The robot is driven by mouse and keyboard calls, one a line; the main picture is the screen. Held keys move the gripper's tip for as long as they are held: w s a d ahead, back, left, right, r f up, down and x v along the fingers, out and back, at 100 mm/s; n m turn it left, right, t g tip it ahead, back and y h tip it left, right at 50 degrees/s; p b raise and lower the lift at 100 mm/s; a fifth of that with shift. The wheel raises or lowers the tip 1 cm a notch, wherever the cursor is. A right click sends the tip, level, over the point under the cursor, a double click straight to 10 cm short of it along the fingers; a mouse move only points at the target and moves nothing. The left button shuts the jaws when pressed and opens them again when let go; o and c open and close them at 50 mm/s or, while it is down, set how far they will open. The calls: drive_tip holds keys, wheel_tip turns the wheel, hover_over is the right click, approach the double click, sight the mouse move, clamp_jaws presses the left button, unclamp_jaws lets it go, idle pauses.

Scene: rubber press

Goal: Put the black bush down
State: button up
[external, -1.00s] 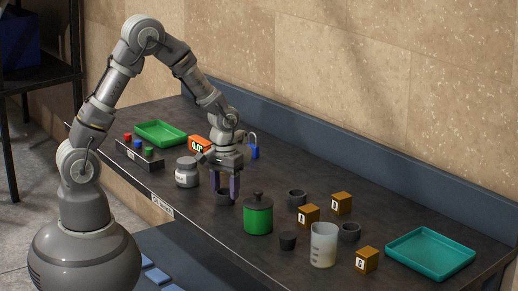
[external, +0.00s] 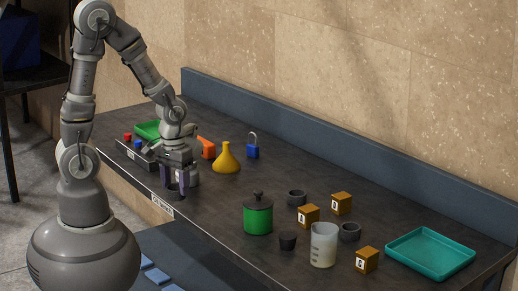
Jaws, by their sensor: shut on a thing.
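My gripper (external: 176,193) is at the front left of the dark bench, pointing down, with its purple fingers shut on a black bush (external: 177,189). The fingers partly hide this bush. It is low, close to the bench's front edge above the white label; I cannot tell whether it touches the surface. Two similar black ring-shaped bushes stand on the bench to the right, one farther back (external: 297,198) and one nearer the teal tray (external: 350,232).
The grey jar (external: 194,178) is just behind my gripper, partly hidden. A yellow funnel-shaped flask (external: 227,160), orange device (external: 207,148), button box (external: 134,152) and green tray (external: 147,130) are nearby. A green canister (external: 258,217) stands right; bench between is clear.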

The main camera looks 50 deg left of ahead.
drive_tip(key=shift+s+a+b, duration=0.1)
drive_tip(key=shift+s+b, duration=0.55)
drive_tip(key=shift+b, duration=0.1)
drive_tip(key=w+a+r+n+p, duration=0.35)
drive_tip(key=w+a, duration=0.45)
drive_tip(key=w, duration=0.3)
drive_tip(key=w+a+r+n+p, duration=0.25)
drive_tip(key=w+a+n, duration=0.25)
drive_tip(key=w+a, duration=0.55)
drive_tip(key=w+a+n+p, duration=0.2)
drive_tip(key=a+n, duration=0.3)
drive_tip(key=a, duration=1)
drive_tip(key=w+a+n+p, duration=0.2)
drive_tip(key=a+n+p, duration=0.15)
drive_tip(key=a, duration=1.05)
drive_tip(key=shift+n, duration=0.3)
wheel_tip(320, 180, down, 10)
drive_tip(key=b, duration=0.3)
drive_tip(key=shift+w+a+f+b, duration=0.1)
drive_tip(key=shift+w+f+b, duration=0.05)
drive_tip(key=shift+f+b, duration=0.15)
drive_tip(key=shift+r, duration=0.15)
